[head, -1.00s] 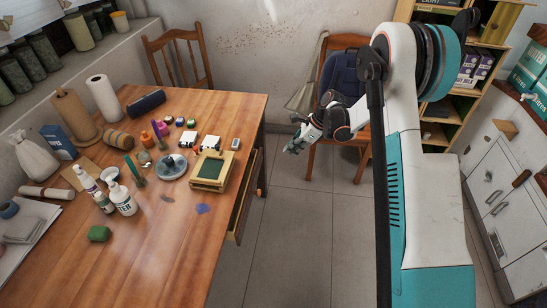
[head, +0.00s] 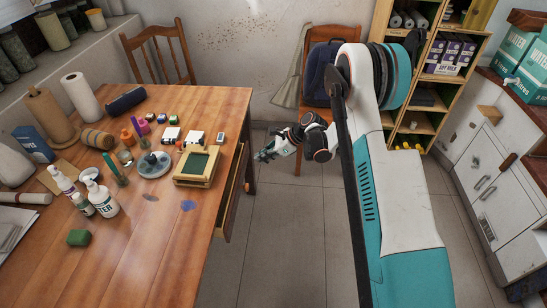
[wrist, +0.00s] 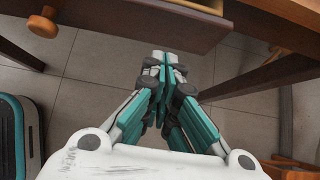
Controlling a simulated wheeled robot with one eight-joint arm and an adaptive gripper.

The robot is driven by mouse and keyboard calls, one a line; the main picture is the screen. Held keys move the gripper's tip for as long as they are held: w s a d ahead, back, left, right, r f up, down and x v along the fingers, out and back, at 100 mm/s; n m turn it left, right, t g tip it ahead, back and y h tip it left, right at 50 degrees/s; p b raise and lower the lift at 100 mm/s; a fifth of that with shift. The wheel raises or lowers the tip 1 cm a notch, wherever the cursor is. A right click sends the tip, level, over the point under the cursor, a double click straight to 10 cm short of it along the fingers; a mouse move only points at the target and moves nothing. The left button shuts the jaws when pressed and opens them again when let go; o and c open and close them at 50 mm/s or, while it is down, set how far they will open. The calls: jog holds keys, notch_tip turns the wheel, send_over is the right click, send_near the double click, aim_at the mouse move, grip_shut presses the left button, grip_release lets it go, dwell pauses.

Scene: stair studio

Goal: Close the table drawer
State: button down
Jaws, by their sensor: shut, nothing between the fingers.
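The wooden table (head: 125,245) stands on the left in the head view. Its drawer (head: 231,194) sticks out from the right side, partly open. My gripper (head: 262,156) is to the right of the drawer's far end, pointing toward the table, with a small gap in the picture. In the wrist view the gripper's fingers (wrist: 165,62) are together and empty. A brown wooden panel, seemingly the drawer front (wrist: 130,30), crosses the top of that view just beyond the fingertips. A round wooden knob (wrist: 44,22) shows at its left end. Touching or apart, I cannot tell.
Bottles, a paper roll (head: 82,97) and other items crowd the tabletop. A wooden chair (head: 157,55) stands behind the table; another chair (head: 317,60) with a dark backpack is at the back wall. Shelves (head: 425,75) and a white cabinet (head: 495,185) are at right. Grey floor (head: 285,225) beside the table is clear.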

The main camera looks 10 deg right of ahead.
aim_at(246, 153)
jog(key=shift+w+a+r+b, duration=0.1)
jog(key=shift+w+a+b, duration=0.1)
jog(key=shift+a, duration=0.4)
jog(key=shift+w+a+b, duration=0.1)
jog(key=shift+w+a, duration=0.05)
jog(key=shift+a, duration=0.4)
jog(key=shift+a, duration=0.1)
jog(key=a, duration=0.1)
jog(key=w+a, duration=0.1)
jog(key=a, duration=0.3)
jog(key=shift+w, duration=0.3)
